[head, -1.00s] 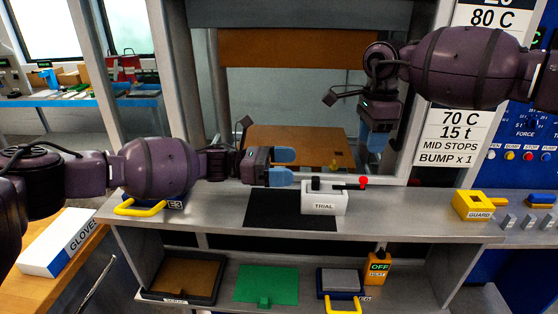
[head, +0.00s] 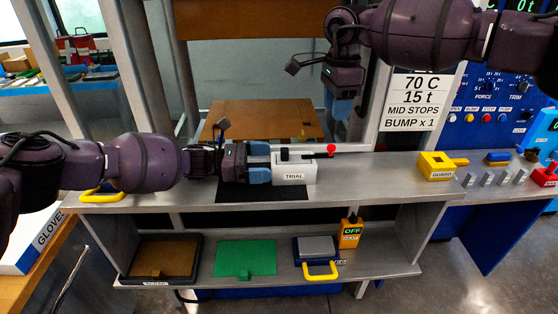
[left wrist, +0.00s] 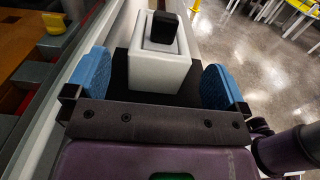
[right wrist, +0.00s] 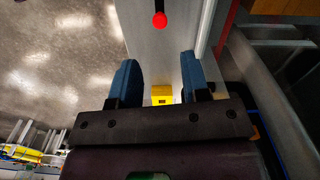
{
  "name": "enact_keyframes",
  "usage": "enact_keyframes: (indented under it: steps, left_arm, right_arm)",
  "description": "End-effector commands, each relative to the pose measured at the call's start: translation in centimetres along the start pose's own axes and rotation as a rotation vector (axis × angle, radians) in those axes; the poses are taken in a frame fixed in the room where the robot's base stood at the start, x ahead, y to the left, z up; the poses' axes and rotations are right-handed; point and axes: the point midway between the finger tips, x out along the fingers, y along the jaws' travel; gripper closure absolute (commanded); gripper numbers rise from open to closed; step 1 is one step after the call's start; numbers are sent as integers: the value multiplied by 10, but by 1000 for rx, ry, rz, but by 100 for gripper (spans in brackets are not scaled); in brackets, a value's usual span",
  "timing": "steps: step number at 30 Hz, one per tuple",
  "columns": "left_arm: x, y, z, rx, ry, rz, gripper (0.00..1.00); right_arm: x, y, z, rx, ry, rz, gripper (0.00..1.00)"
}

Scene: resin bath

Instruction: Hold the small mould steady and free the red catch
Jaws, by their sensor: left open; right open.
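The small mould is a white block (head: 294,175) marked TRIAL on the grey bench, with a black piece on top. It also shows in the left wrist view (left wrist: 158,72). The red catch is a red ball (head: 331,149) on a dark rod at the mould's right; the ball shows at the top of the right wrist view (right wrist: 159,20). My left gripper (head: 262,162) is open at the mould's left end; in its wrist view the block stands ahead, between the lines of the blue fingers, with gaps both sides. My right gripper (head: 341,105) is open and empty, above the red ball.
A dark mat (head: 262,194) lies under the mould's left side. A yellow GUARD block (head: 436,165) stands further right on the bench. The lower shelf holds a brown tray, a green plate (head: 245,258), a yellow-handled block and an orange OFF box (head: 350,233). Bench between mould and guard is clear.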

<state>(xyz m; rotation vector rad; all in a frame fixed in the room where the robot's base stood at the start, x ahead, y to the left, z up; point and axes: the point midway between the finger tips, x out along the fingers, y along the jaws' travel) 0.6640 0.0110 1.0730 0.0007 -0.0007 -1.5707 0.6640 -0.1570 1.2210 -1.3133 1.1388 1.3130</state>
Motion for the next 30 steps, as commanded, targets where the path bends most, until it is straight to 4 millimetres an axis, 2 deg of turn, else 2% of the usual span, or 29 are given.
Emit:
enact_keyframes:
  steps: [3, 9, 21, 23, 30]
  left_arm:
    - [19, -1, 0, 0, 0, -3, 0]
    - [37, 0, 0, -1, 0, -1, 0]
    - [44, 0, 0, -1, 0, 0, 0]
    - [44, 0, 0, -1, 0, 0, 6]
    - [43, 0, 0, -1, 0, 0, 43]
  right_arm:
    - [0, 0, 0, 1, 0, 0, 57]
    - [0, 0, 0, 0, 0, 0, 57]
    - [0, 0, 0, 0, 0, 0, 57]
    - [0, 0, 0, 0, 0, 0, 57]
    - [0, 0, 0, 0, 0, 0, 57]
